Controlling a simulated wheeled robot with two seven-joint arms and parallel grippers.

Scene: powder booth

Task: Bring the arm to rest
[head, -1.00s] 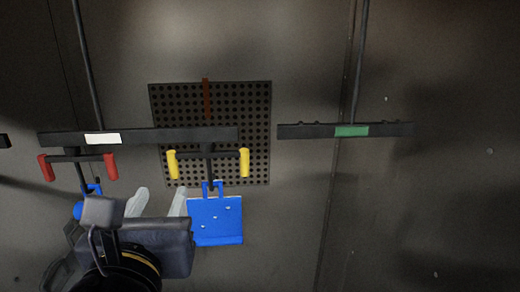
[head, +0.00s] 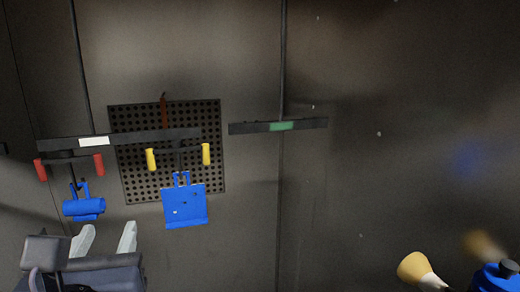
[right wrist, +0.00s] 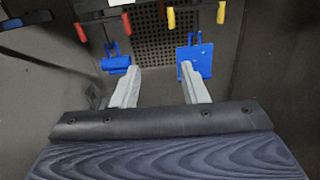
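My right gripper (head: 104,240) is at the lower left of the head view, below the hanging blue parts. Its two pale fingers stand apart with nothing between them. In the right wrist view the open fingers (right wrist: 158,88) point toward the perforated panel. A blue cylindrical part (head: 84,207) hangs under a red-handled hanger (head: 70,160). A blue plate (head: 185,206) hangs under a yellow-handled hanger (head: 178,155). Both also show in the right wrist view, the cylinder (right wrist: 116,65) beyond the left finger and the plate (right wrist: 200,62) beyond the right finger. My left gripper is not in view.
A dark bar with a white label (head: 94,142) carries both hangers. A bar with a green label (head: 281,126) hangs empty to its right. A perforated panel (head: 215,125) is on the wall behind. The middle right is clear.

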